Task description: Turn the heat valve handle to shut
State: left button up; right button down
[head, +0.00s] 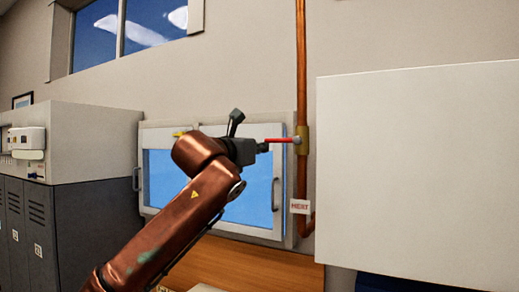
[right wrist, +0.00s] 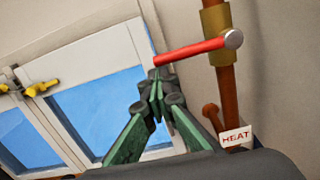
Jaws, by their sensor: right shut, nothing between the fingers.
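The red valve handle (head: 280,140) lies about level, pointing left from a brass valve body (head: 302,140) on a vertical copper pipe (head: 301,60). A white HEAT tag (head: 300,206) hangs lower on the pipe. My right gripper (head: 264,147) is close to the handle's free left end. In the right wrist view, the red handle (right wrist: 190,50) runs from a round pivot by the brass body, and my right gripper (right wrist: 157,88) is shut and empty just below its free end. I cannot tell whether they touch. My left gripper is not in view.
A white-framed cabinet or window with blue panes (head: 253,205) is behind my arm. A large plain white panel (head: 420,165) stands right of the pipe. Grey lockers (head: 85,230) are at the left. Yellow pieces (right wrist: 40,88) show at left in the wrist view.

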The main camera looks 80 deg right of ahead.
jog(key=shift+a+r, duration=0.1)
jog(key=shift+a, duration=0.05)
jog(key=b+v, duration=0.3)
jog(key=v, duration=0.6)
jog(key=shift+a, duration=0.35)
jog(key=shift+d, duration=0.1)
jog(key=shift+w, duration=0.1)
